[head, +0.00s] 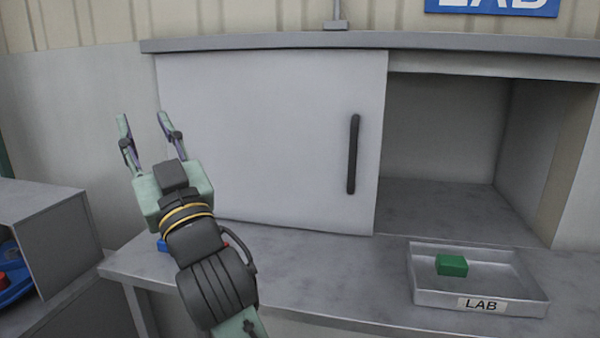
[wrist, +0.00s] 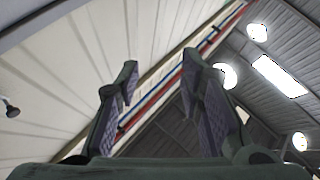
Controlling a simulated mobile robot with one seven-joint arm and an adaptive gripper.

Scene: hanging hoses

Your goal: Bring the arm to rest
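My gripper (head: 146,128) is raised at the left in the head view, in front of the left part of the cabinet and above the counter. Its two fingers point up and stand wide apart with nothing between them. In the wrist view my gripper (wrist: 160,88) also shows open and empty, with the wall, pipes and roof beyond it. My arm comes up from the bottom of the head view and hides part of the counter's front edge.
A grey cabinet has a sliding door (head: 270,140) covering its left side; its right side is open and empty. A tray (head: 425,292) marked LAB holds a green block (head: 452,265) on the counter (head: 330,262). A small blue thing (head: 162,245) is partly hidden behind my arm. A grey box (head: 60,240) stands at left.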

